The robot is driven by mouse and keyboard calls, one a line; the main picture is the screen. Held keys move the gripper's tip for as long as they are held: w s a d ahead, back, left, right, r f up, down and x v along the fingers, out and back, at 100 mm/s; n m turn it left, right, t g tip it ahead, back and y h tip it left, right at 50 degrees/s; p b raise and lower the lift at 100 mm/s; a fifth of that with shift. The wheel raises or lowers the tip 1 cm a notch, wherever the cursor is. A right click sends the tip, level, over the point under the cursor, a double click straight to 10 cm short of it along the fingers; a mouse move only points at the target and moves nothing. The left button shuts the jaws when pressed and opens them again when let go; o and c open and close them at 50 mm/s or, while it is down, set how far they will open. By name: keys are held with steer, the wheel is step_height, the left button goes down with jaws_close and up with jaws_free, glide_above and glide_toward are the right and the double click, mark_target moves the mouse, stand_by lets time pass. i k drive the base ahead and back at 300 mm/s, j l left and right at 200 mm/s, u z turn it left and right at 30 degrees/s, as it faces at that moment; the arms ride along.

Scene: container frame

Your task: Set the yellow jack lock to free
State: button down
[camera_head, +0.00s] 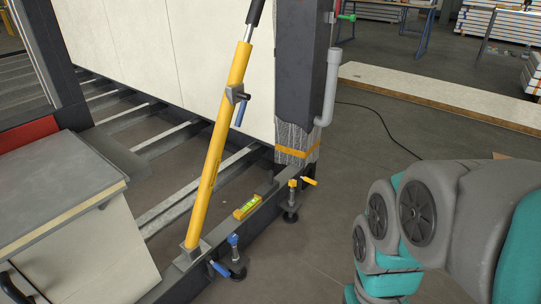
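The yellow jack (291,195) stands at the right end of the dark base beam, below the corner post. It has a yellow collar, a dark foot on the floor and a small yellow lever (309,181) pointing out to the right. I cannot tell its lock setting from this view. A similar blue jack (233,250) with a blue lever (219,269) stands nearer along the same beam. My grey and teal arm is at the lower right, apart from the jacks. My gripper is out of view.
A yellow diagonal brace (216,150) rises from the beam (259,216), with a blue handle midway. A yellow spirit level (247,207) lies on the beam. A grey downpipe (330,88) ends above the jack. A workbench (65,190) is at left. Floor right of the jack is clear.

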mark_target(306, 179)
steer(key=i+l, duration=0.1)
steer(key=i, duration=0.35)
steer(key=i+l+u, duration=0.1)
steer(key=i, duration=0.35)
steer(key=i+l, duration=0.2)
steer(key=i, duration=0.25)
steer(key=i+l+u, duration=0.1)
steer(key=i, duration=0.3)
steer(key=i+l, duration=0.25)
steer(key=i, duration=0.2)
steer(key=k+l+u, duration=0.1)
steer(key=l+u, duration=0.15)
steer(key=k+l+u, duration=0.15)
steer(key=u, duration=0.15)
steer(key=i+j, duration=0.2)
steer(key=l+z, duration=0.15)
steer(key=j+z, duration=0.3)
steer(key=u, duration=0.45)
